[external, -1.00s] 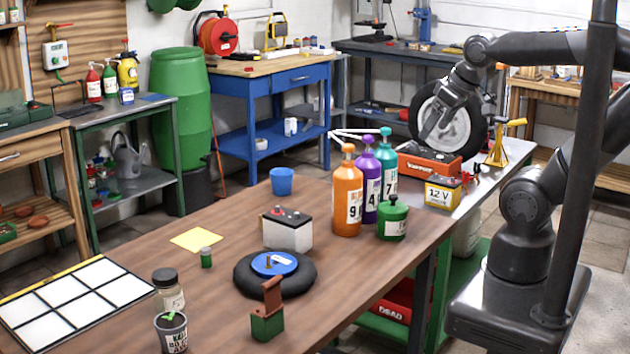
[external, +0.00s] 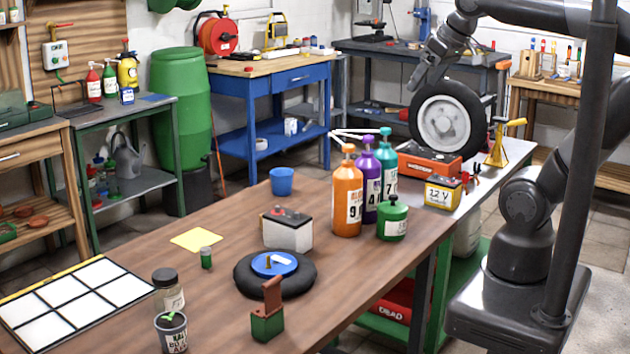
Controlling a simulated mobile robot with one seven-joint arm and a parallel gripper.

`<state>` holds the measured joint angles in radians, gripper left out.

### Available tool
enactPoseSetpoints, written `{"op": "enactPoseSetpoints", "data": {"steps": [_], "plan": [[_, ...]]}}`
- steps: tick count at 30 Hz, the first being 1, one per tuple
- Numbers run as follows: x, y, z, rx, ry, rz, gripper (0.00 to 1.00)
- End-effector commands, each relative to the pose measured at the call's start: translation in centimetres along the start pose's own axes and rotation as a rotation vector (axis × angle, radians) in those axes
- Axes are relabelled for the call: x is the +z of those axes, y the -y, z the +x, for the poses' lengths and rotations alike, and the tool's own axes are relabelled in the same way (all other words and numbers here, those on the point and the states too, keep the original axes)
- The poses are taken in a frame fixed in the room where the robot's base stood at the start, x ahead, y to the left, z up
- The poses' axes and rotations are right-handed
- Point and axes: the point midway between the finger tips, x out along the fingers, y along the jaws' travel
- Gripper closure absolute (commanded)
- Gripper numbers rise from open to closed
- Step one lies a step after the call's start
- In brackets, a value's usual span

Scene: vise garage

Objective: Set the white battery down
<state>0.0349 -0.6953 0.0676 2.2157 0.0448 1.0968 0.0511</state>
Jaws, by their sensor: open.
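The white battery (external: 288,232) has a dark top with red terminals. It stands upright on the brown wooden table (external: 130,262), just behind a black ring with a blue disc (external: 274,272). My gripper (external: 416,84) is in the air at the upper right, above and left of the wheel (external: 445,120). It is open, well apart from the battery, with nothing seen in it. A yellow battery marked 12 V (external: 442,192) stands on the bench at the right.
Orange (external: 347,195), purple (external: 370,180) and teal (external: 386,165) bottles and a green canister (external: 392,220) stand right of the white battery. A blue cup (external: 282,181) is behind it. A yellow sheet (external: 196,239) and a white grid board (external: 75,298) lie left. Table between is mostly clear.

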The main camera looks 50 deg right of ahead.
Motion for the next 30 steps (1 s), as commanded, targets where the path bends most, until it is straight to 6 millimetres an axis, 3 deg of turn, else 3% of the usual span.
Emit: {"op": "enactPoseSetpoints", "data": {"steps": [11,15,21,25,30], "plan": [[-6.6,11.0,8.7,-0.131,-0.109,0.244,0.15],[-8.8,16.3,13.4,-0.247,-0.135,0.437,0.15],[-11.0,22.7,18.7,-0.437,-0.137,0.796,0.15],[-12.1,25.5,20.5,-0.558,-0.121,1.073,0.15],[-13.5,27.5,21.0,-0.702,-0.086,1.474,0.15]]}}
